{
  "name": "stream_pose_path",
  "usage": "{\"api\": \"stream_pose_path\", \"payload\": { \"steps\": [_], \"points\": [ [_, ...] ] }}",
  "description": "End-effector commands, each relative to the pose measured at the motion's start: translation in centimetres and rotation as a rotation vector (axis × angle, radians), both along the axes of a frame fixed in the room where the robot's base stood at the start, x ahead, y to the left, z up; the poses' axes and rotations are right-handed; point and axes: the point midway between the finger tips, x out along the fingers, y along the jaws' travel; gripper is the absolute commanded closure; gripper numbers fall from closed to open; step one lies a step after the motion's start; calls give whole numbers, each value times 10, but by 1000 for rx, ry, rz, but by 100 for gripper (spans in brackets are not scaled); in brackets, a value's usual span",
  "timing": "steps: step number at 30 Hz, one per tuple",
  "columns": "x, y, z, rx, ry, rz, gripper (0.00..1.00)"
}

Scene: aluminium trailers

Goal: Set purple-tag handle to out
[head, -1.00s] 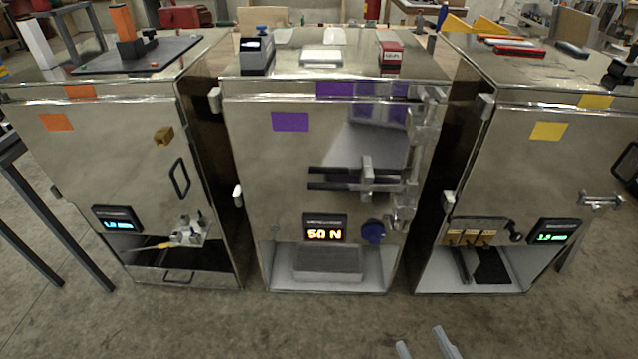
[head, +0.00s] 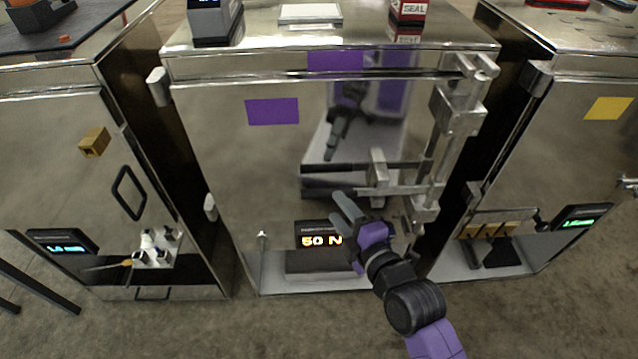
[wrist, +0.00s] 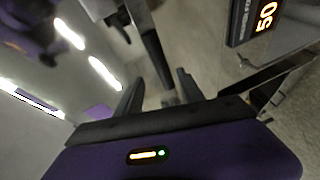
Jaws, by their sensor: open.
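The purple-tag cabinet (head: 235,170) stands in the middle of the head view, with a purple tag (head: 272,111) on its steel door. A silver handle block (head: 378,168) sits on dark horizontal rails (head: 328,190) low on the door; a bar joins it to the vertical latch rod at right. My gripper (head: 343,208) is open and empty, in front of the door, below and left of the handle block in the picture. In the wrist view its fingers (wrist: 160,92) point at the door, with a dark bar (wrist: 157,58) between or beyond them; contact cannot be told.
A display (head: 318,235) reading 50 N is beside my gripper and partly covered by it. The vertical latch rod (head: 445,135) stands out at the door's right edge. An orange-tag cabinet (head: 60,160) and a yellow-tag cabinet (head: 570,150) flank it, with narrow gaps between. Bare floor lies in front.

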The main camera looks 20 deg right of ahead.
Motion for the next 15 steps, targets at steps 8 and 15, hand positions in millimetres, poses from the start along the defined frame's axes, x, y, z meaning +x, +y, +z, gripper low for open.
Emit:
{"api": "stream_pose_path", "payload": {
  "steps": [8,15],
  "points": [
    [5,2,-5,-100,6,23,55],
    [39,5,-9,-97,3,22,55]
  ]
}}
